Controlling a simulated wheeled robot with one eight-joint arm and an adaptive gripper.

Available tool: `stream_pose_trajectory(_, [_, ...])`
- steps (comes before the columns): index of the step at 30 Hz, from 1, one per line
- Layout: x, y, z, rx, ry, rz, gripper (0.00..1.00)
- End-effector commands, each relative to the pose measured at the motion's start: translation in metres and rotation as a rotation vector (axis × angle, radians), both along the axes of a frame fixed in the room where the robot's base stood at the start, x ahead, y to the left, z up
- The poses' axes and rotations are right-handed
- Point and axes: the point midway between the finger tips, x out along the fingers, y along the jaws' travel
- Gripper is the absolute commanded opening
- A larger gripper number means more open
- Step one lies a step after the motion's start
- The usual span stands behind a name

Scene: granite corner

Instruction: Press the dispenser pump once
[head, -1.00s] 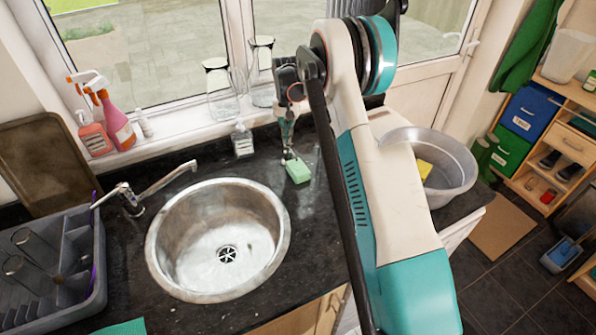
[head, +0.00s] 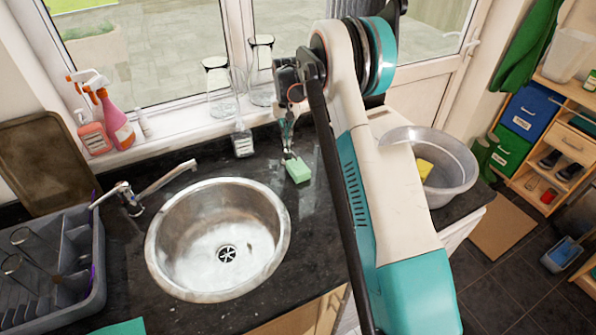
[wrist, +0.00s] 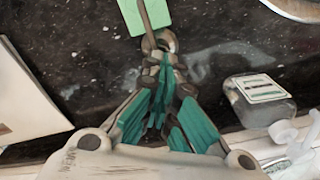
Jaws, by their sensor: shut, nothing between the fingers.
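A small metal pump head (wrist: 167,41) with a thin spout stands on the dark worktop. Its spout (head: 291,156) reaches over a green sponge (head: 298,170), which also shows in the wrist view (wrist: 153,14). My gripper (head: 286,142) is shut and empty, pointing down right at the pump head. In the wrist view its closed fingertips (wrist: 163,62) overlap the near side of the pump head; I cannot tell whether they touch it. A clear labelled bottle with a pump top (head: 242,142) stands to the left of my gripper, near the window sill. The pump's lower part is hidden.
A round steel sink (head: 165,255) with a tap (head: 165,180) lies to the left. Glasses (head: 218,88) and spray bottles (head: 117,120) line the sill. A metal basin (head: 455,165) with a yellow sponge stands right. A grey dish rack (head: 85,265) is at far left.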

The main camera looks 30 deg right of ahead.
Motion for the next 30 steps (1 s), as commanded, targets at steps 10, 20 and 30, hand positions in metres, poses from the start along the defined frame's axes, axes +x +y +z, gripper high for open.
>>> stream_pose_trajectory(10, [0.000, 0.000, -0.012, 0.000, 0.000, 0.000, 0.00])
stream_pose_trajectory(20, [0.000, 0.000, -0.023, 0.000, 0.000, 0.000, 0.00])
stream_pose_trajectory(30, [0.000, 0.000, -0.027, 0.001, 0.001, 0.000, 0.00])
